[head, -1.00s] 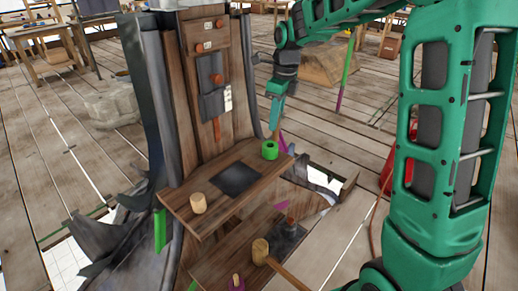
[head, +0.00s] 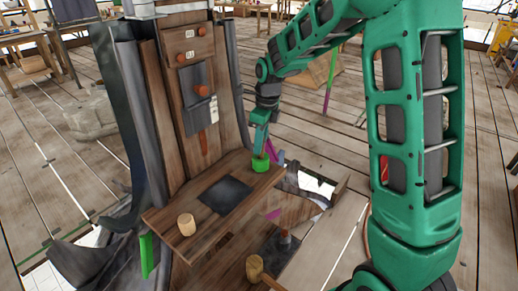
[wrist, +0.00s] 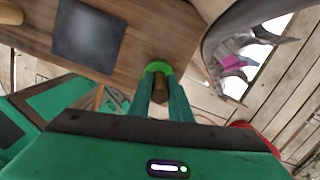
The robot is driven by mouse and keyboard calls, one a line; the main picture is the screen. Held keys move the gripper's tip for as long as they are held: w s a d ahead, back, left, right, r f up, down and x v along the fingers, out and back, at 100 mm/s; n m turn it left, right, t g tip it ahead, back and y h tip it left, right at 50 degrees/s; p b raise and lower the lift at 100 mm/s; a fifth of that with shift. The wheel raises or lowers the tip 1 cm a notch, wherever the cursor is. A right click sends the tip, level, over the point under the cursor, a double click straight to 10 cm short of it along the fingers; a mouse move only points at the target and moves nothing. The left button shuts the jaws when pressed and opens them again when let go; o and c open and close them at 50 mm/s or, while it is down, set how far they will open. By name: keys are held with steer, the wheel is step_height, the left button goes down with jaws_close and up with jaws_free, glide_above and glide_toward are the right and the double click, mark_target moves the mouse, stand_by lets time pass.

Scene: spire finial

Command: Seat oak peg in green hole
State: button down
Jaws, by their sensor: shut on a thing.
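The oak peg (wrist: 160,91) is a short brown cylinder between the fingers of my gripper (wrist: 161,103) in the wrist view. My gripper is shut on it. The green hole is a bright green ring (head: 260,163) at the right end of the wooden shelf (head: 232,206). In the head view my gripper (head: 261,152) points down right at the ring and hides the peg. In the wrist view the green ring (wrist: 158,67) shows just behind the peg's end. I cannot tell how far the peg is inside the ring.
A pale wooden cylinder (head: 187,225) stands at the shelf's front left. A dark square plate (head: 225,194) lies mid-shelf. A wooden mallet (head: 255,267) is on the lower level. The tall panel (head: 190,85) rises behind the shelf. Broken boards and a floor gap (head: 312,187) lie to the right.

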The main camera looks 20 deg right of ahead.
steer(key=shift+f, duration=0.9)
steer(key=c, duration=1.6)
jaws_free()
steer(key=shift+f, duration=0.1)
steer(key=shift+c, duration=0.2)
